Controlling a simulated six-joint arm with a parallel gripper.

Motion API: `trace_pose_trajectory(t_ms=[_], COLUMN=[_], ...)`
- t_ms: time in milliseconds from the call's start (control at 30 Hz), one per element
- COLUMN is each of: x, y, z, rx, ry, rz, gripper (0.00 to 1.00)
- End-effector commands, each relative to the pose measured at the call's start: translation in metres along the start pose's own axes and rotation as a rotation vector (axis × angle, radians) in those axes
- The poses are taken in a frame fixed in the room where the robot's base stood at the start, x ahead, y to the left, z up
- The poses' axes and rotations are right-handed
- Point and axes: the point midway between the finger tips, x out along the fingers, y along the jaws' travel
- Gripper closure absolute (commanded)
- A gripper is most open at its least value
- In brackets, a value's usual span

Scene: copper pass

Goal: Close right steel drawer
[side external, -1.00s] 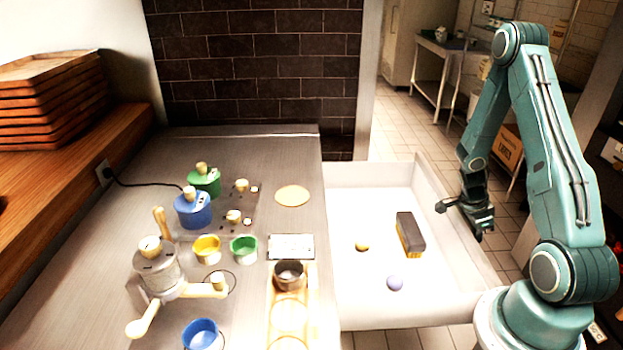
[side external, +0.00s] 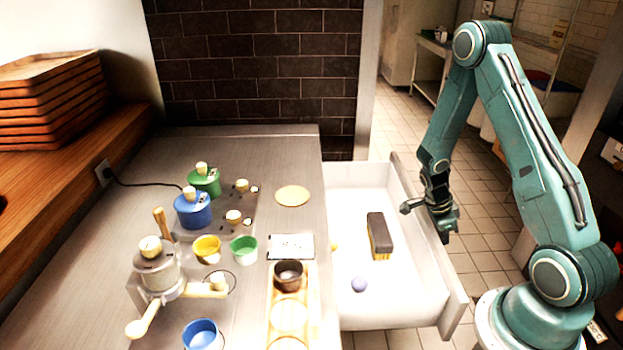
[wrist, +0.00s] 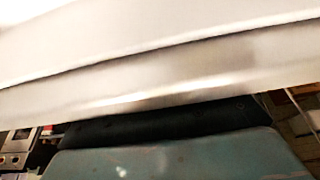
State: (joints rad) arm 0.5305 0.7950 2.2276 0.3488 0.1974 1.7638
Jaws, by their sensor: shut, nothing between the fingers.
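The right steel drawer (side external: 408,185) sticks out from under the counter on its right side in the side view and is partly open. Inside it lie a dark brush-like block with a yellowish edge (side external: 379,235), a small purple ball (side external: 359,284) and a yellow ball (side external: 334,247), partly hidden by the counter edge. My gripper (side external: 447,232) is shut and empty, at the outer side of the drawer's front panel, and seems to touch it. In the wrist view a pale steel panel (wrist: 150,75) fills the upper part; the fingertips cannot be made out there.
The steel counter (side external: 110,215) holds a grinder-like machine (side external: 157,268), blue (side external: 193,212) and green (side external: 205,184) canisters, several small cups and a wooden tray (side external: 288,318). Stacked wooden trays (side external: 50,100) stand at left. Tiled floor (side external: 480,190) is open right of the drawer.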

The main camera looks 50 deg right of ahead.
Motion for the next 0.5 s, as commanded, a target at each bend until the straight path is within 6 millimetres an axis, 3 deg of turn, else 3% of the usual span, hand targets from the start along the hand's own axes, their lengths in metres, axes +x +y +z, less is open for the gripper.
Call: trace_pose_trajectory(t_ms=[200,500], x=[-0.018,-0.040], y=[-0.001,-0.001], z=[0.051,0.109], rx=[-0.008,-0.004], ry=[-0.001,-0.001], rz=[-0.003,-0.002], gripper=[1.00,1.00])
